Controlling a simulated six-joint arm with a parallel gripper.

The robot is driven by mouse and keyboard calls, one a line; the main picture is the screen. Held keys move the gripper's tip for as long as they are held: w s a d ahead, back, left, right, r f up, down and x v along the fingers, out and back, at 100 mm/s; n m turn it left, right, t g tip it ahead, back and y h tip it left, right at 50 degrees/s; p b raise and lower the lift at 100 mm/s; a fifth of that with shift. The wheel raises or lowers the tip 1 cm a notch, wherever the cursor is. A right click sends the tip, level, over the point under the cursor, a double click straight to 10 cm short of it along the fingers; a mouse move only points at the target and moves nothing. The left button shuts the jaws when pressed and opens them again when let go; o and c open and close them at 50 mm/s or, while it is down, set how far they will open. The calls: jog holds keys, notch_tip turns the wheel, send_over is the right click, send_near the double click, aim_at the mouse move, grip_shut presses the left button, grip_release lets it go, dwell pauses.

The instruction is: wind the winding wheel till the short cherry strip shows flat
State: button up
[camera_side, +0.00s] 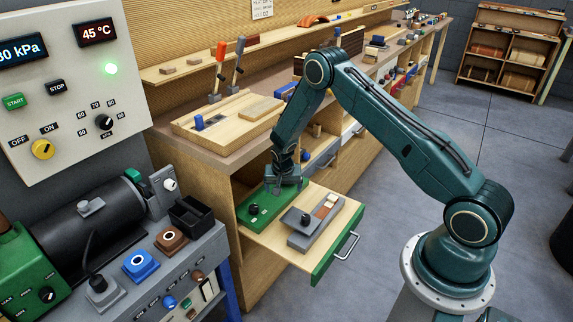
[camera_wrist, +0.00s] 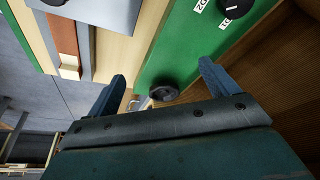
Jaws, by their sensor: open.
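In the wrist view, a black round wheel (camera_wrist: 163,91) sits on a green board (camera_wrist: 180,45), between my open fingers and just ahead of them; I take it as the winding wheel. My gripper (camera_side: 287,184) is open above the board's far end in the side view and hides that part. A grey block (camera_side: 303,240) with a dark plate and black knob lies beside the board. A reddish-brown strip (camera_wrist: 62,32) with a pale piece (camera_wrist: 69,67) at its end runs in the block; whether it is the short cherry strip or lies flat, I cannot tell.
Board and block lie in an open wooden drawer with a green front (camera_side: 335,258). A second black knob (camera_side: 253,209) and white labels are on the board. The bench (camera_side: 230,148) stands above the drawer, behind my gripper. A control panel (camera_side: 75,85) is at left.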

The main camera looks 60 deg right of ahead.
jog(key=d+r+n+t+y, duration=0.1)
jog(key=d+r+n+y, duration=0.1)
jog(key=d+r+n, duration=0.2)
jog(key=w+d+r+n+y, duration=0.1)
jog(key=d+r+n+y, duration=0.2)
jog(key=d+n, duration=0.7)
jog(key=r+n, duration=0.1)
jog(key=n, duration=0.1)
jog(key=shift+w+d+n+t, duration=0.3)
jog(key=shift+d+n+t, duration=0.05)
jog(key=shift+n+t, duration=0.05)
jog(key=shift+a+x, duration=0.15)
jog(key=shift+x, duration=3.3)
jog(key=shift+a+x, duration=0.15)
jog(key=shift+x, duration=3.3)
jog(key=shift+c, duration=0.5)
